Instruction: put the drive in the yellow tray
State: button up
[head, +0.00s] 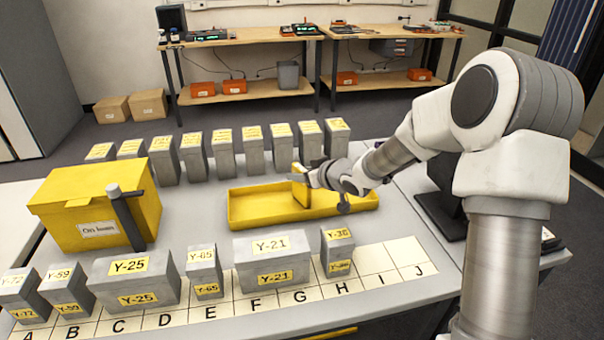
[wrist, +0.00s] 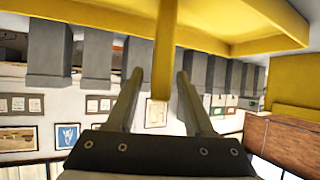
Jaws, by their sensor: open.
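The yellow tray (head: 250,215) is long and shallow and lies on the grey table, with its edge also at the top of the wrist view (wrist: 240,44). A narrow yellow slab (head: 299,190) stands upright at the tray; I take it for the drive, but cannot tell for certain. My gripper (head: 303,178) is above the tray, at the slab. In the wrist view my gripper (wrist: 160,75) is open, its two fingers on either side of the slab (wrist: 163,45), with a gap showing on both sides. Whether the slab's bottom touches the tray is hard to see.
A yellow box (head: 75,215) with a dark hammer-shaped thing (head: 128,215) in front stands left of the tray. Several grey boxes stand in a row behind (head: 222,150). More grey labelled boxes (head: 270,262) stand in front on a lettered strip (head: 390,262), clear at its right end.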

jog(key=shift+r, duration=0.25)
jog(key=p+v, duration=0.4)
jog(key=v, duration=0.8)
jog(key=s+d+r+m+g+h+p, duration=0.1)
jog(key=s+d+r+m+h+p, duration=0.65)
jog(key=d+r, duration=0.65)
jog(key=s+a+r+g+p, duration=0.1)
jog(key=s+a+r, duration=0.1)
jog(key=s, duration=0.5)
jog(key=s+a+r+g+p, duration=0.1)
jog(key=s+a+r, duration=0.1)
jog(key=s, duration=0.6)
jog(key=s+a+r+g+p, duration=0.1)
jog(key=s+a+r, duration=0.2)
jog(key=s, duration=0.4)
jog(key=shift+s+r+n+g+y, duration=0.15)
jog(key=shift+r+n+g+y, duration=0.2)
jog(key=shift+r, duration=0.1)
